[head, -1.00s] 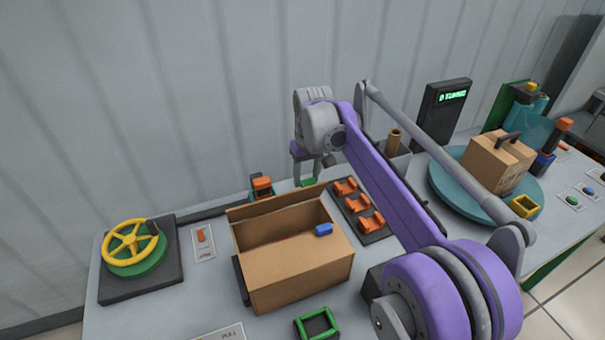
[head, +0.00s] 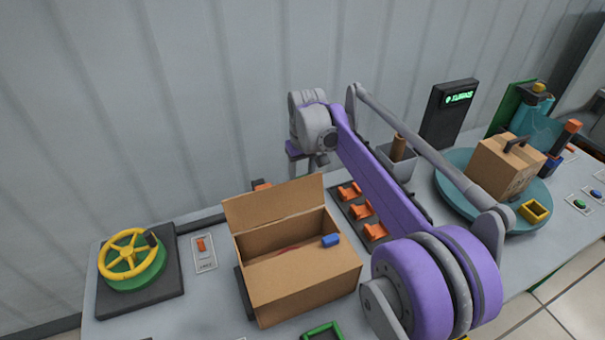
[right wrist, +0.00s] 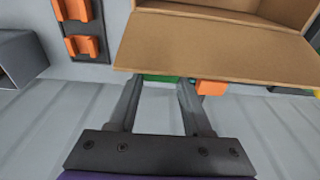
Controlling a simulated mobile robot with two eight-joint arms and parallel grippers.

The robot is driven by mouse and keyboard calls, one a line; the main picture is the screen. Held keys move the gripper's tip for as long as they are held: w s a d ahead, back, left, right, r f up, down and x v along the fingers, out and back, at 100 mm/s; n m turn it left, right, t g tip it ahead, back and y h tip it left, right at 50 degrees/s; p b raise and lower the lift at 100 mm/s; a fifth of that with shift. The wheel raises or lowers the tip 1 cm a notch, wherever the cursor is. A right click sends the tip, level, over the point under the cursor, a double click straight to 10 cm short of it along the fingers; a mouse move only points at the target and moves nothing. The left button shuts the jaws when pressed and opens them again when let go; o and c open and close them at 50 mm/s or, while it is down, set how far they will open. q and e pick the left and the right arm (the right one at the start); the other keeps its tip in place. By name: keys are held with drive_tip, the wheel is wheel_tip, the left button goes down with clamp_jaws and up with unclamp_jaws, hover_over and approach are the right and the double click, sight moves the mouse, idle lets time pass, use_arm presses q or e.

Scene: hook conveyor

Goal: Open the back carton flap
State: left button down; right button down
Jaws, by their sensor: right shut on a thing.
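The carton (head: 305,285) stands on the bench, its top open. Its back flap (head: 275,203) stands raised along the far edge, with its broad face toward the head camera. The flap (right wrist: 215,45) also shows in the right wrist view, just beyond my fingertips. My right gripper (head: 312,172) is behind the flap's right end, its tips hidden in the head view. In the right wrist view my right gripper (right wrist: 160,85) has a green block (right wrist: 160,78) between its fingertips, partly hidden by the flap. A blue piece (head: 331,240) sits at the carton's right side. My left gripper is not seen.
A yellow handwheel (head: 131,252) is left of the carton. A black rack with orange holders (head: 362,209) stands to its right. A turntable (head: 450,185) carries a closed box (head: 500,170) farther right. A corrugated wall rises close behind the bench.

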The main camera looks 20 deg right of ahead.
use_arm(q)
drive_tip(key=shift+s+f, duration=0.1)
use_arm(e)
drive_tip(key=shift+a+f, duration=0.1)
drive_tip(key=shift+f, duration=0.25)
drive_tip(key=c, duration=0.7)
unclamp_jaws()
drive_tip(key=o, duration=0.4)
drive_tip(key=shift+w+f, duration=0.1)
drive_tip(key=shift+w, duration=0.2)
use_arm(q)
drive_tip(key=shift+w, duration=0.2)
use_arm(e)
drive_tip(key=shift+s, duration=0.1)
drive_tip(key=shift+r, duration=0.2)
drive_tip(key=r, duration=0.3)
drive_tip(key=s+r, duration=0.1)
drive_tip(key=r, duration=0.6)
drive_tip(key=shift+s+r+p, duration=0.2)
drive_tip(key=shift+r+p, duration=0.1)
drive_tip(key=shift+p, duration=0.1)
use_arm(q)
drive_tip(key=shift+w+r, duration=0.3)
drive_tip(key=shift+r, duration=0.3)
